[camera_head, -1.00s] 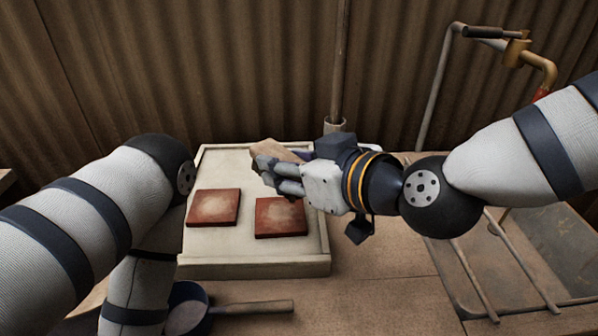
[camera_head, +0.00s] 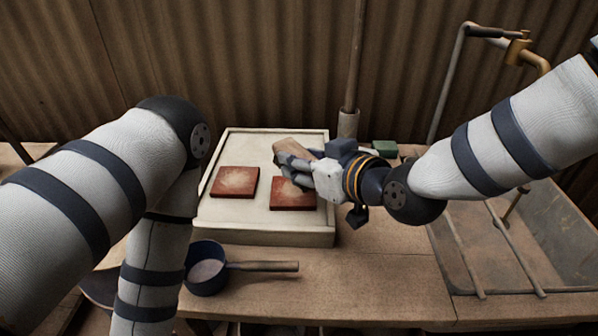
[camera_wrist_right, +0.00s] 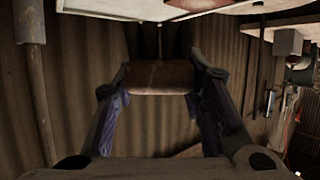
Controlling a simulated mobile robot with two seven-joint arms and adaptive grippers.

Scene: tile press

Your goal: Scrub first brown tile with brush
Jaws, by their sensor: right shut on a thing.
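Two reddish-brown tiles with pale dusty centres lie on the cream tray (camera_head: 270,238): the left tile (camera_head: 235,182) and the right tile (camera_head: 293,194). My right gripper (camera_head: 284,158) is shut on the brush, whose brown wooden body (camera_head: 294,148) shows at its fingertips, above and behind the right tile. In the right wrist view the brush (camera_wrist_right: 160,77) sits between both fingers. Its bristles are hidden, and I cannot tell whether it touches anything. My left arm comes in from the left; its gripper is not in view.
A dark blue saucepan (camera_head: 206,270) with a wooden handle stands in front of the tray. A green block (camera_head: 384,149) lies behind my right wrist. A sink basin (camera_head: 560,240) with a brass tap (camera_head: 520,54) is at the right.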

